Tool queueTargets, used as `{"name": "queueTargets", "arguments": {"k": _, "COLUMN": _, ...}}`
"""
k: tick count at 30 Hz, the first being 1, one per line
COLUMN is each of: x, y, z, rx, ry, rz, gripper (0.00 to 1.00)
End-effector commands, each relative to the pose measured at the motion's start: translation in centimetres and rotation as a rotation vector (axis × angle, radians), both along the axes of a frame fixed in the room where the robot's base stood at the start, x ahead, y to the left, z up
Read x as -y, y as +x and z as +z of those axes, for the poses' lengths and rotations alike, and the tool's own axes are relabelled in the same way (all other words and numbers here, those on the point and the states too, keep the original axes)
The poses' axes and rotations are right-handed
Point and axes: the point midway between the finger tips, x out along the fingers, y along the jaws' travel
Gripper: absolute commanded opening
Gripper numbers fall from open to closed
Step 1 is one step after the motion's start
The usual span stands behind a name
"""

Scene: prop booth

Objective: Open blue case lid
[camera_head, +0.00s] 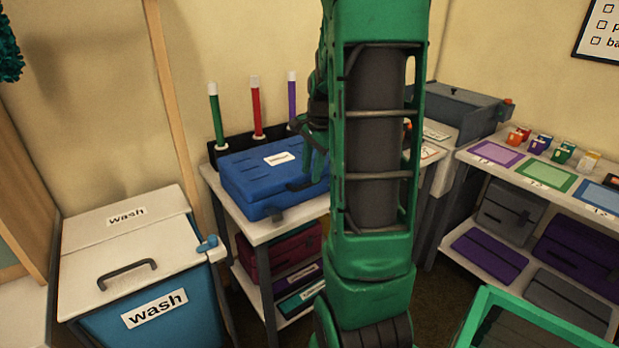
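The blue case (250,176) lies flat on top of a small white-topped table (264,232), left of my arm. Its lid looks closed and has a white label (279,159). A dark handle or latch shows at its front right edge, and its right end is hidden behind my arm. My gripper (312,156) is at the right part of the case, partly covered by my own green arm. Its fingers point down near the lid. Whether they touch it, and how far they are apart, I cannot tell.
Green, red and purple upright sticks (256,108) stand in a dark rack behind the case. A white-lidded "wash" bin (135,250) stands at left. A shelf (545,190) with colored mats and small jars is at right. A green-rimmed crate (478,312) is at lower right.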

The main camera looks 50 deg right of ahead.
Motion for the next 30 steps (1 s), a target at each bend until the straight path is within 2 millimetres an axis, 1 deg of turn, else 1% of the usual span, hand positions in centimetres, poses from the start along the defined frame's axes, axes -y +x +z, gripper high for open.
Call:
{"name": "queueTargets", "arguments": {"k": 1, "x": 0.0, "y": 0.1, "z": -0.9, "rx": -0.002, "ry": 0.001, "rz": 0.0, "gripper": 0.29}}
{"name": "queueTargets", "arguments": {"k": 3, "x": 0.0, "y": 0.3, "z": -1.7, "rx": -0.003, "ry": 0.001, "rz": 0.001, "gripper": 0.29}}
{"name": "queueTargets", "arguments": {"k": 7, "x": 0.0, "y": 0.5, "z": -2.8, "rx": -0.001, "ry": 0.0, "rz": 0.001, "gripper": 0.29}}
{"name": "queueTargets", "arguments": {"k": 12, "x": 0.0, "y": 0.6, "z": -3.3, "rx": 0.0, "ry": 0.0, "rz": 0.002, "gripper": 0.29}}
{"name": "queueTargets", "arguments": {"k": 18, "x": 0.0, "y": 0.6, "z": -3.3, "rx": 0.0, "ry": 0.0, "rz": 0.002, "gripper": 0.29}}
{"name": "queueTargets", "arguments": {"k": 19, "x": 0.0, "y": 0.6, "z": -3.3, "rx": 0.0, "ry": 0.0, "rz": 0.002, "gripper": 0.27}}
{"name": "queueTargets", "arguments": {"k": 22, "x": 0.1, "y": 0.6, "z": -3.3, "rx": 0.0, "ry": 0.0, "rz": 0.001, "gripper": 0.03}}
{"name": "queueTargets", "arguments": {"k": 23, "x": 0.1, "y": 0.6, "z": -3.3, "rx": 0.0, "ry": 0.0, "rz": 0.001, "gripper": 0.0}}
{"name": "queueTargets", "arguments": {"k": 26, "x": 0.1, "y": 0.6, "z": -3.3, "rx": 0.0, "ry": 0.0, "rz": 0.001, "gripper": 0.0}}
{"name": "queueTargets", "arguments": {"k": 27, "x": 1.5, "y": 0.4, "z": -3.3, "rx": -0.001, "ry": -0.001, "rz": -0.006, "gripper": 0.0}}
{"name": "queueTargets", "arguments": {"k": 30, "x": 0.5, "y": 0.6, "z": -3.2, "rx": -0.004, "ry": -0.002, "rz": -0.001, "gripper": 0.0}}
